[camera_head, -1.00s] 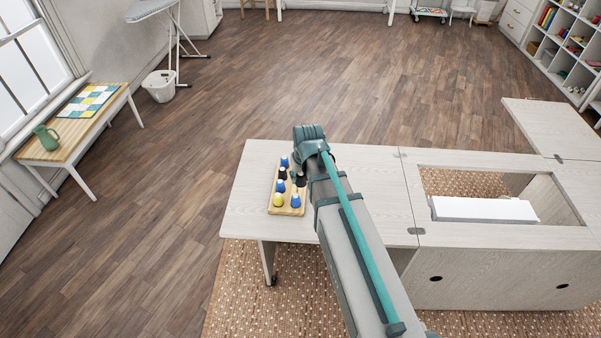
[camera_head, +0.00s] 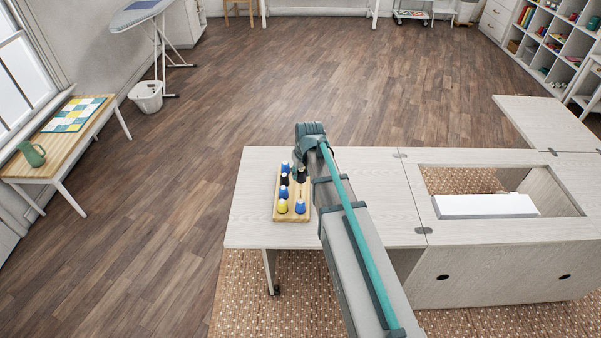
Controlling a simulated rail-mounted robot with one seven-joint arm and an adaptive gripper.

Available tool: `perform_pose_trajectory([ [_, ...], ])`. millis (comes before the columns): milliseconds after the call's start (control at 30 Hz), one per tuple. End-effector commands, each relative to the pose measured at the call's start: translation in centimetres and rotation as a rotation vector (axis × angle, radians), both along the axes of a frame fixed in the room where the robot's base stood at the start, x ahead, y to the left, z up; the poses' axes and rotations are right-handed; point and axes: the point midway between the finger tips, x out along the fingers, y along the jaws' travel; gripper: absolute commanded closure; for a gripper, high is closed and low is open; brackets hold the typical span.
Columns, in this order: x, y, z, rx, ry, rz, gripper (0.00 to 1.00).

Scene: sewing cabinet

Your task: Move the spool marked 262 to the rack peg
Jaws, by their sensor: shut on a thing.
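The wooden rack (camera_head: 292,217) lies on the left of the pale cabinet top and carries several spools on pegs. In its left row are a blue spool (camera_head: 285,166), a black one (camera_head: 284,179), another blue one (camera_head: 284,191) and a yellow one (camera_head: 283,206). A blue spool (camera_head: 300,207) stands at the front right. No number is readable. My gripper (camera_head: 301,174) is over the right side of the rack, largely hidden by my arm. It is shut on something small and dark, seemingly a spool. Whether this touches a peg cannot be told.
The cabinet top (camera_head: 375,200) is bare right of my arm. Further right is a cut-out with a white block (camera_head: 485,206) in it. A raised leaf (camera_head: 550,122) stands at the far right. A side table (camera_head: 60,150) with a green jug (camera_head: 32,153) is far left.

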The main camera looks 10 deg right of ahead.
Motion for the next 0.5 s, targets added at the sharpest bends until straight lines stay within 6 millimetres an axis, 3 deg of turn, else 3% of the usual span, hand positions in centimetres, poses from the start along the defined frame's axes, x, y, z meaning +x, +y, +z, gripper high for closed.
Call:
perform_pose_trajectory([
  [233,0.0,0.0,-3.6,0.0,0.001,0.0,0.82],
  [500,0.0,0.0,-3.3,0.0,0.0,0.0,0.82],
])
